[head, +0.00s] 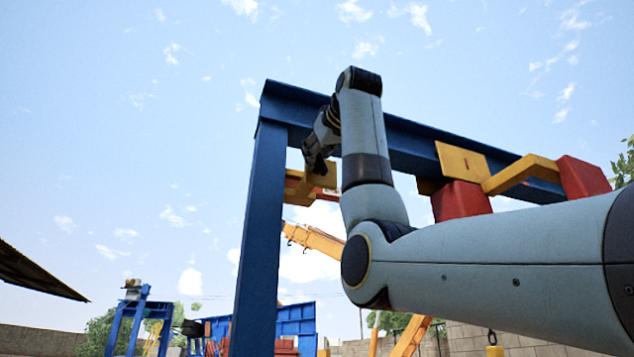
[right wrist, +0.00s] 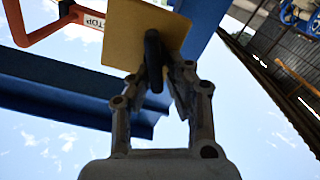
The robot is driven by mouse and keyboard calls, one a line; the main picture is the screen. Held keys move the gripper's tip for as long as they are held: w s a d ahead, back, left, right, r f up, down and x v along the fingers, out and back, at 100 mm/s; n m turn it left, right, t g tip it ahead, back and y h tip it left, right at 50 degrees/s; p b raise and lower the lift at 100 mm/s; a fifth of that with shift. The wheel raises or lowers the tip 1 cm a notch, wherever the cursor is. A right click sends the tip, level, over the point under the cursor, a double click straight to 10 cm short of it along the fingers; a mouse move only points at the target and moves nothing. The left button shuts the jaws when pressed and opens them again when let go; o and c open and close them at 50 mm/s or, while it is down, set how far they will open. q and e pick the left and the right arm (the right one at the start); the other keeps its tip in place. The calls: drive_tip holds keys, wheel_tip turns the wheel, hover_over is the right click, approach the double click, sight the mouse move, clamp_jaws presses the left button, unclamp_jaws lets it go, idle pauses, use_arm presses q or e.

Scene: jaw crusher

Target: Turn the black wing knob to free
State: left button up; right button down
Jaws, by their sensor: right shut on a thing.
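The black wing knob (right wrist: 153,50) shows in the right wrist view as a dark upright bar in front of a yellow plate (right wrist: 128,28). My right gripper (right wrist: 158,80) is shut on the knob, with one finger on each side of it. In the head view my right gripper (head: 315,160) is up by the blue frame's left post, at a small yellow plate (head: 325,180). The knob cannot be made out there, as the gripper covers it. My left gripper is not in view.
A blue frame (head: 262,200) carries a beam running right, with red blocks (head: 461,201) and a yellow bar (head: 520,172). A red-orange handle with a STOP label (right wrist: 92,20) is left of the plate in the wrist view. Open sky surrounds the frame.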

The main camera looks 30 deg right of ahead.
drive_tip(key=n, duration=0.6)
drive_tip(key=shift+a+f, duration=0.1)
drive_tip(key=shift+a, duration=0.2)
drive_tip(key=shift+s+a+f+n+b, duration=0.1)
drive_tip(key=shift+f+n+b, duration=0.1)
drive_tip(key=shift+n, duration=1)
drive_tip(key=shift+w+f+n+b, duration=0.1)
drive_tip(key=shift+f+n+b, duration=0.05)
drive_tip(key=shift+n, duration=1.05)
drive_tip(key=shift+s+a+f+n+b, duration=0.1)
drive_tip(key=shift+f+n+b, duration=0.1)
drive_tip(key=shift+n, duration=1)
drive_tip(key=c, duration=1.4)
unclamp_jaws()
drive_tip(key=shift+f, duration=0.1)
drive_tip(key=shift+o, duration=0.2)
drive_tip(key=shift+f, duration=0.1)
